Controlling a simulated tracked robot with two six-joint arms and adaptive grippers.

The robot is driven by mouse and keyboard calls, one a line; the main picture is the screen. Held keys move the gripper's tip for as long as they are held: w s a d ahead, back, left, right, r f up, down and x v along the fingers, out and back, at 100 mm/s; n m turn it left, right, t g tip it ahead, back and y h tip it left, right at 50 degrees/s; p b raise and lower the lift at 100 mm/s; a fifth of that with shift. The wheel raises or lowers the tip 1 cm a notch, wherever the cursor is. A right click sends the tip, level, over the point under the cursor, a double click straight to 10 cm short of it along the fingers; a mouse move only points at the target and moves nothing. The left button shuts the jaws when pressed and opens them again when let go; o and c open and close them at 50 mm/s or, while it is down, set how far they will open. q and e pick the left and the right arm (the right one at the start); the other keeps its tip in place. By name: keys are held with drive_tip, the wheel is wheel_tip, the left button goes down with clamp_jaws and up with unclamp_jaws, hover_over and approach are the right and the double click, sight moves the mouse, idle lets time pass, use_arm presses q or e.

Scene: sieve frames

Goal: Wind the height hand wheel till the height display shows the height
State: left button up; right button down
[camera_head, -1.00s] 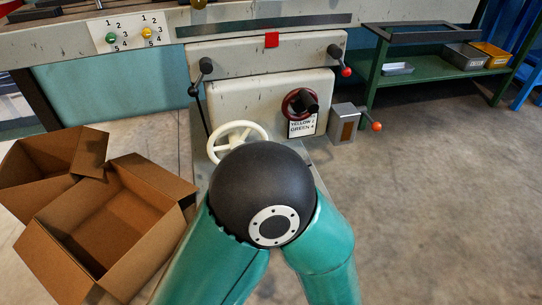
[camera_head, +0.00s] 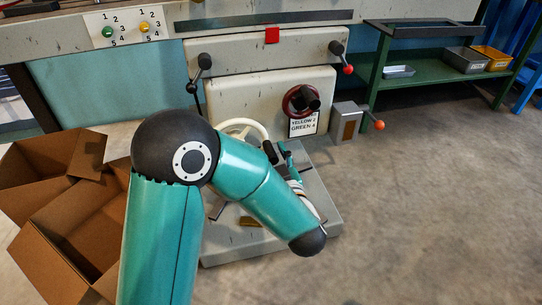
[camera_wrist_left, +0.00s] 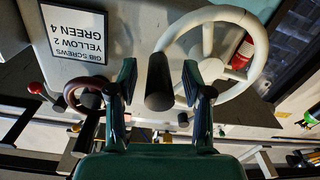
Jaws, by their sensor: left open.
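A cream spoked hand wheel (camera_head: 248,122) sits low on the machine front, partly hidden by my left arm. The wrist view shows its rim (camera_wrist_left: 222,13) and black handle (camera_wrist_left: 158,84). A smaller dark red hand wheel (camera_head: 289,101) with a black handle is to its right. No label tells which is the height wheel. I cannot make out a height display or reading. My left gripper (camera_head: 279,153) is beside the cream wheel. In the wrist view its open fingers (camera_wrist_left: 159,78) have the black handle between them in the picture; contact is not clear. My right gripper is out of view.
A sign (camera_head: 303,123) reads yellow 2, green 4. Open cardboard boxes (camera_head: 62,235) stand at left, a green shelf (camera_head: 425,72) at back right. The right floor is clear.

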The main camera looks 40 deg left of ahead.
use_arm(q)
clamp_jaws()
idle(0.3)
